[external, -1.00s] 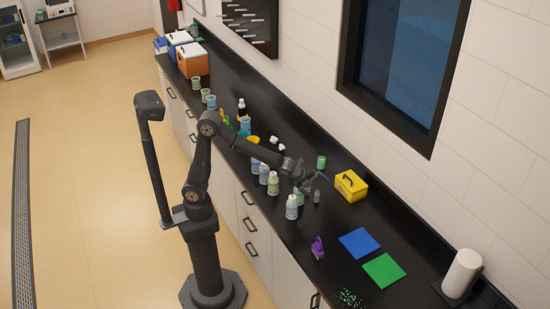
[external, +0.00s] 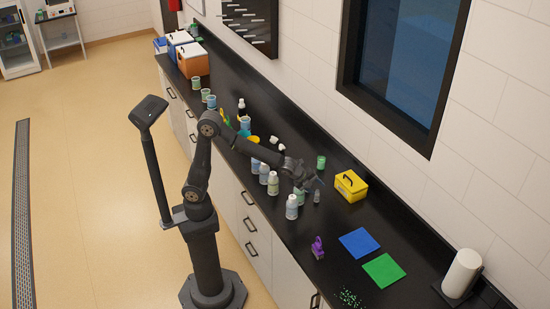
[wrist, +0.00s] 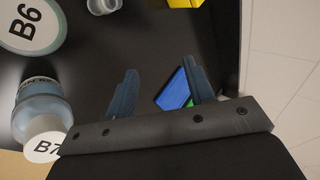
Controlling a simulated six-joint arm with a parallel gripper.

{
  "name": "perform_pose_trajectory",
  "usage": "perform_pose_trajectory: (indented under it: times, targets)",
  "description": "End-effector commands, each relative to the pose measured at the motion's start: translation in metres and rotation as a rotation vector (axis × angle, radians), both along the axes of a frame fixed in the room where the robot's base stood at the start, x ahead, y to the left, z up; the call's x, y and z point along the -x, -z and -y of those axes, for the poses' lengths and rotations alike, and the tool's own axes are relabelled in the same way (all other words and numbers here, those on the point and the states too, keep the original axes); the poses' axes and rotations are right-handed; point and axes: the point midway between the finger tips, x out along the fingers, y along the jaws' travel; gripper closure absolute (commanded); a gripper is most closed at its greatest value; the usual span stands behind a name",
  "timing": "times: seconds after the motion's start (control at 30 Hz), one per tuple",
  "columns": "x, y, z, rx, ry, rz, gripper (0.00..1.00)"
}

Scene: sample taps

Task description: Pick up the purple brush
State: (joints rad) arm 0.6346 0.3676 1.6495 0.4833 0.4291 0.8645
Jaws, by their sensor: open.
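The purple brush (external: 317,247) stands on the black counter near its front edge, left of the blue square mat, in the external view. It does not show in the wrist view. My gripper (external: 317,183) is above the counter, farther back along it than the brush, near several bottles and the yellow box. In the wrist view my gripper (wrist: 160,88) has its two fingers apart with nothing between them but dark counter and part of the blue mat beyond.
A white bottle (external: 292,206) and a small grey bottle (external: 317,196) stand close to my gripper. A bottle marked B7 (wrist: 38,105) is left of the fingers. The blue mat (external: 359,242) and green mat (external: 383,270) lie right of the brush. The yellow box (external: 350,186) stands behind.

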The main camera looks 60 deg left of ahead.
Motion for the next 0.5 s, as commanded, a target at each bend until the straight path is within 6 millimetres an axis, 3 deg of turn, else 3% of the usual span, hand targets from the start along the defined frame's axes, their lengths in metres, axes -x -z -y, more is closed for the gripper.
perform_pose_trajectory:
  times: [0.17, 0.5]
  targets:
    - [0.020, -0.001, 0.031, 0.100, -0.082, -0.181, 0.51]
    - [0.100, -0.026, 0.123, 0.323, -0.099, -0.657, 0.51]
